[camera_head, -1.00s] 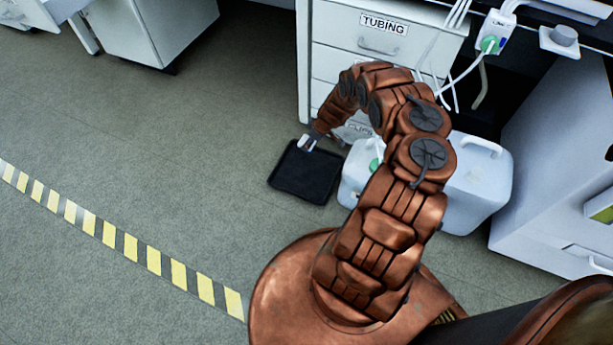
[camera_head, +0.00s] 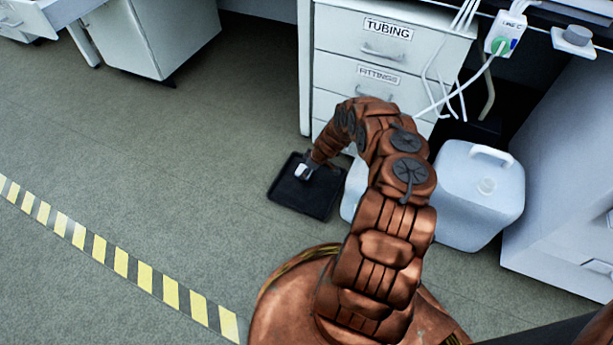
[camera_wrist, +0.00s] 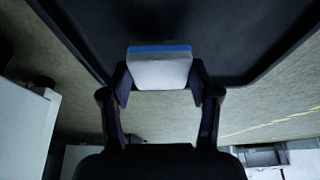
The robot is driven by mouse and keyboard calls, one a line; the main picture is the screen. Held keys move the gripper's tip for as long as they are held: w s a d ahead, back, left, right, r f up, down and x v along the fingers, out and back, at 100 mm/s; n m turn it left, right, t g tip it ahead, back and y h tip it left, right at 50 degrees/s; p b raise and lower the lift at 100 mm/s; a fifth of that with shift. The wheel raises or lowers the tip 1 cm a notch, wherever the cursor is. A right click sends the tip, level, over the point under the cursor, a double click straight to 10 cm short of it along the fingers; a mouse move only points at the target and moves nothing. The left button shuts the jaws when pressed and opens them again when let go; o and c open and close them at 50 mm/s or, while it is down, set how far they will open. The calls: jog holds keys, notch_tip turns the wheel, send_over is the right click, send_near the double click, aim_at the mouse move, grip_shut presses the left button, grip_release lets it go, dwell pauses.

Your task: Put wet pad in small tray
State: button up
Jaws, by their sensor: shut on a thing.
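The small tray (camera_head: 290,193) is black and shallow and lies on the floor, left of my arm in the head view. It also fills the top of the wrist view (camera_wrist: 225,28). My gripper (camera_head: 305,172) is over the tray's upper right part. In the wrist view my gripper (camera_wrist: 160,82) is shut on the pad (camera_wrist: 160,68), a pale block with a blue strip along its far edge. The pad (camera_head: 302,171) shows as a small white patch in the head view. I cannot tell whether the pad touches the tray bottom.
A drawer cabinet (camera_head: 345,50) labelled TUBING and FITTINGS stands behind the tray. A translucent jug (camera_head: 480,195) stands right of my arm, with another pale container (camera_head: 352,190) partly hidden behind the arm. White cables (camera_head: 440,85) hang at upper right. Floor left of the tray is clear.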

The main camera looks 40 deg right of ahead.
jog(key=shift+f+b, duration=0.4)
jog(key=shift+f, duration=1)
jog(key=shift+f, duration=0.1)
jog(key=o, duration=0.9)
jog(key=shift+c, duration=0.2)
jog(key=p+v, duration=0.3)
jog(key=v, duration=0.4)
jog(key=shift+r+p, duration=0.4)
